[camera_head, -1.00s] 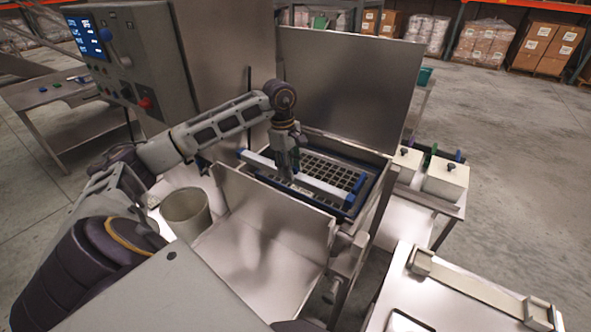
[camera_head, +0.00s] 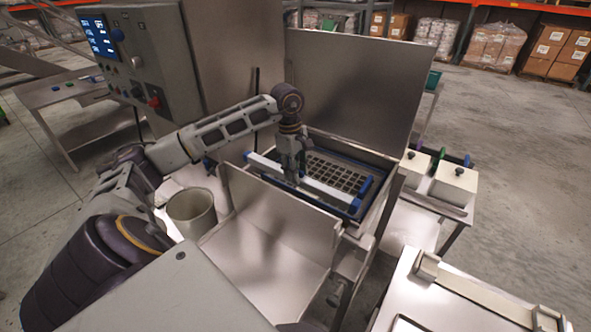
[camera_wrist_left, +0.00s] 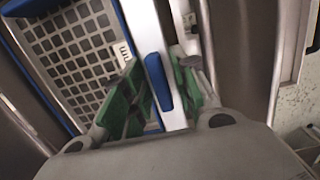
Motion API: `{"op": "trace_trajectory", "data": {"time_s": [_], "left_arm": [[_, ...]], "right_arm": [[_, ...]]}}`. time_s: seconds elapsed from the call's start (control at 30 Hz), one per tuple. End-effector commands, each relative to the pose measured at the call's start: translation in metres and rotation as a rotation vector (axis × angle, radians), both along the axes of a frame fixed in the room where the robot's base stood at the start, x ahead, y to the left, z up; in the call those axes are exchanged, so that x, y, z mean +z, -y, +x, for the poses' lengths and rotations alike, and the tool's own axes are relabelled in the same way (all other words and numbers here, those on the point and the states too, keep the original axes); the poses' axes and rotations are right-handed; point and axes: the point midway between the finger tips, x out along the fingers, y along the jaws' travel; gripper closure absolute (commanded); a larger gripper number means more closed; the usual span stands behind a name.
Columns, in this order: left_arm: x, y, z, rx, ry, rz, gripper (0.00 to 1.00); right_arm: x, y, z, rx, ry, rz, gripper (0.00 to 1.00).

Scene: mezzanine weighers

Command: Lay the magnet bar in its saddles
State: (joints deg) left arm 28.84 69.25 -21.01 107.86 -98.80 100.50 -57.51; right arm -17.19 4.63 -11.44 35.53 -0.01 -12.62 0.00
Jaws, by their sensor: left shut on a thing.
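The magnet bar (camera_head: 328,191) is a long pale bar with blue parts, lying roughly level across the open steel housing (camera_head: 385,190). My left gripper (camera_head: 291,178) points down and is shut on the bar near its middle. In the left wrist view the green finger pads (camera_wrist_left: 158,95) stand on both sides of the bar (camera_wrist_left: 142,28), with a blue piece on it. My right gripper is not in view.
A raised steel lid (camera_head: 350,85) stands behind the housing, and a steel front panel (camera_head: 270,225) stands before it. A control box (camera_head: 140,50) is at the left, a bin (camera_head: 190,212) below my arm. Lidded white containers (camera_head: 452,182) stand on the right.

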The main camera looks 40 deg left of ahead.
Motion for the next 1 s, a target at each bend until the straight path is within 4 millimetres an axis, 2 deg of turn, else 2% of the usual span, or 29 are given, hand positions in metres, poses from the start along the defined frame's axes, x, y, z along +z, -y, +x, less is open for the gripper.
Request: {"op": "trace_trajectory", "data": {"time_s": [1.0], "left_arm": [[-0.035, 0.000, 0.001, 0.001, 0.005, 0.000, 1.00]], "right_arm": [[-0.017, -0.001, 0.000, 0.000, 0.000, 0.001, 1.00]]}}
